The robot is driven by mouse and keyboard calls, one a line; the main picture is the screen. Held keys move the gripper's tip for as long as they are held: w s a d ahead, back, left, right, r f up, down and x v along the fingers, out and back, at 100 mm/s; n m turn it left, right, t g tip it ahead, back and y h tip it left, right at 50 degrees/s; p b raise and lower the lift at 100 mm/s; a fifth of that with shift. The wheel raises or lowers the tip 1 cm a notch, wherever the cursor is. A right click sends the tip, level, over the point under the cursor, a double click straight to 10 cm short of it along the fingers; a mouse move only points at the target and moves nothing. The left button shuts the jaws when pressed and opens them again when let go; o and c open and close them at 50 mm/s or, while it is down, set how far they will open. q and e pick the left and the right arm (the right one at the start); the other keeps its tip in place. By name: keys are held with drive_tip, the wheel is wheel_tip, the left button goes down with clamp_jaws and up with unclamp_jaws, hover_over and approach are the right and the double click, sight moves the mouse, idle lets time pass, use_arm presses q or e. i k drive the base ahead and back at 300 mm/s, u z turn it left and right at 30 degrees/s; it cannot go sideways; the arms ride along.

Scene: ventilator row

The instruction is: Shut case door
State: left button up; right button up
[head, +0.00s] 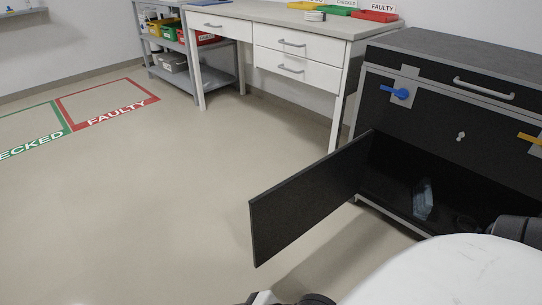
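The black case (455,120) stands at the right, with a blue handle (401,93) and a yellow-orange handle (530,138) on its front. Its dark door (305,205) is swung wide open and sticks out to the left over the floor, with its hinged side at the left of the lower opening. The dark compartment (400,172) is exposed, and a pale bluish item (423,200) shows inside. Neither gripper can be made out. Only parts of my own arms show at the bottom edge and the right edge.
A white desk (270,28) with drawers stands left of the case, with green and red trays on top. A grey shelf (166,70) with bins is behind. The floor left of the door is clear, with red FAULTY (117,112) and green CHECKED (36,141) markings.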

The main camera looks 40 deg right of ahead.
sight(280, 215)
drive_tip(key=u, duration=0.05)
drive_tip(key=i, duration=3)
drive_tip(key=z, duration=5.55)
drive_tip(key=k, duration=0.8)
drive_tip(key=u, duration=1.25)
drive_tip(key=i, duration=0.1)
drive_tip(key=u, duration=0.05)
